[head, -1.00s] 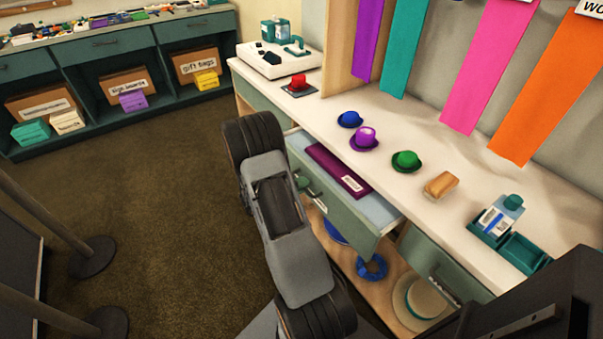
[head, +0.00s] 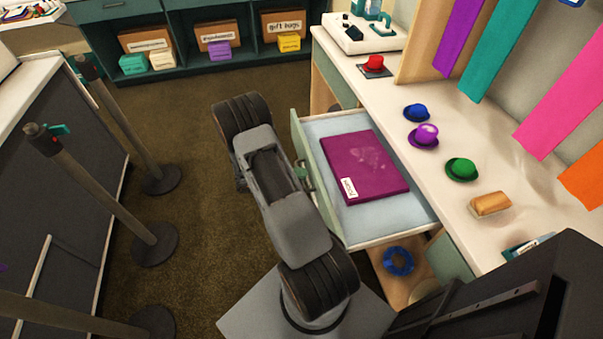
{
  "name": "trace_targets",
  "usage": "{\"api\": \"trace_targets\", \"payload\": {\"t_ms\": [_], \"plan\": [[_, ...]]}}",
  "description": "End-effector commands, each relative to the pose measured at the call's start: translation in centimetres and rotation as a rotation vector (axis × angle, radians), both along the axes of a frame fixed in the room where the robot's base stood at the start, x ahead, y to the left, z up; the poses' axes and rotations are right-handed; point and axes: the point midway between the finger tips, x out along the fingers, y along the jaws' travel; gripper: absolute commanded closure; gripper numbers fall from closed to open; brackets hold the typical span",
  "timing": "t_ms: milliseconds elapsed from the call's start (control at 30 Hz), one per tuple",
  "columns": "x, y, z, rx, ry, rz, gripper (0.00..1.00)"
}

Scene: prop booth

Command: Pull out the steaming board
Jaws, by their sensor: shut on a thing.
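A drawer-like pull-out with a pale blue surface (head: 382,219) and a green front, which I take for the steaming board, stands well out from the counter. A flat purple piece (head: 362,165) with a white label lies on it. My gripper (head: 301,173) is at the metal handle (head: 310,184) on its front, shut on it. My arm hides most of the jaws and part of the front.
The white counter (head: 450,205) holds blue, purple and green hats (head: 461,169) and a wooden-topped brush-like block (head: 490,204). Posts (head: 115,195) with round bases stand at left. Brown carpet (head: 205,210) is open between them and my arm.

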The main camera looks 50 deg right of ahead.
Motion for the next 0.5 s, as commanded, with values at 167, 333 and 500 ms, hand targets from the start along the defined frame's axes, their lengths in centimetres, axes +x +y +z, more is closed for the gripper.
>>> {"api": "trace_targets", "payload": {"t_ms": [167,333,500], "plan": [[-0.01,0.10,-0.01,0.000,0.000,-0.006,1.00],[0.03,0.13,-0.01,0.000,0.000,-0.005,1.00],[0.06,0.13,-0.01,0.000,0.000,-0.004,0.77]]}}
